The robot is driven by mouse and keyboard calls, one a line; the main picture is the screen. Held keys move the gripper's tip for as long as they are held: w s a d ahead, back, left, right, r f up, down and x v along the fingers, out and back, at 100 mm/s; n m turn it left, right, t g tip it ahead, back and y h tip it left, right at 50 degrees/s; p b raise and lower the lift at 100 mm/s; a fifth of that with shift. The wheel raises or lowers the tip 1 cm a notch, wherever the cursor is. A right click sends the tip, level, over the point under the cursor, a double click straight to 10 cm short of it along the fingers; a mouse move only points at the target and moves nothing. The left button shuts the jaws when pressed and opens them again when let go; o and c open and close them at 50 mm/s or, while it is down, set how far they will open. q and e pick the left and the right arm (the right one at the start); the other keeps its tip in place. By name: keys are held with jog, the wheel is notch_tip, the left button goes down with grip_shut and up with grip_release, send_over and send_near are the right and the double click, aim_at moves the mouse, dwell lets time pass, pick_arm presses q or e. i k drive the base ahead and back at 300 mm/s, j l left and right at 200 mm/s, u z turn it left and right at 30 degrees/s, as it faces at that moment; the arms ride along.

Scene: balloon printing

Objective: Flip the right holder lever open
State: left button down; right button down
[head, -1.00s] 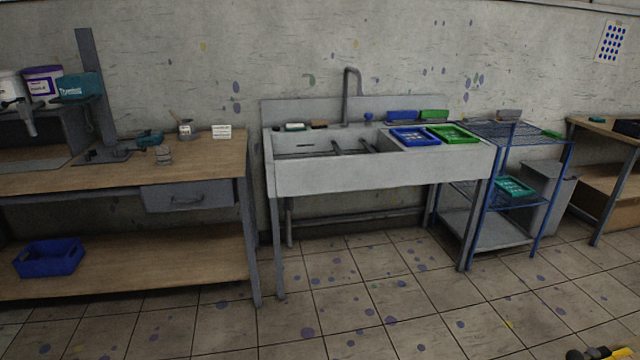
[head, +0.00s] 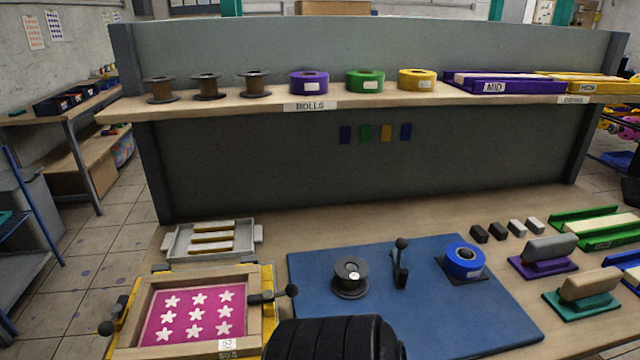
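A wooden screen frame (head: 137,328) with a pink panel of white stars (head: 192,316) lies at the front left of the bench. A black lever with a round knob (head: 292,290) sits at its right side, pointing right. Another black-knobbed lever (head: 106,328) is at its left side. On the blue mat, a black lever with a ball top (head: 402,243) stands upright between a dark spool (head: 350,277) and a blue roll (head: 464,258). Neither gripper shows.
A black ribbed part, likely my arm, covers the mat's front left. A grey tray (head: 181,243) lies behind the frame. Green and purple stamp blocks and small dark blocks stand at right. A shelf (head: 225,103) with rolls and spools runs across the back. The mat's right front (head: 480,325) is clear.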

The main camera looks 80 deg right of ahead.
aim_at(291, 290)
jog(key=z, duration=1.95)
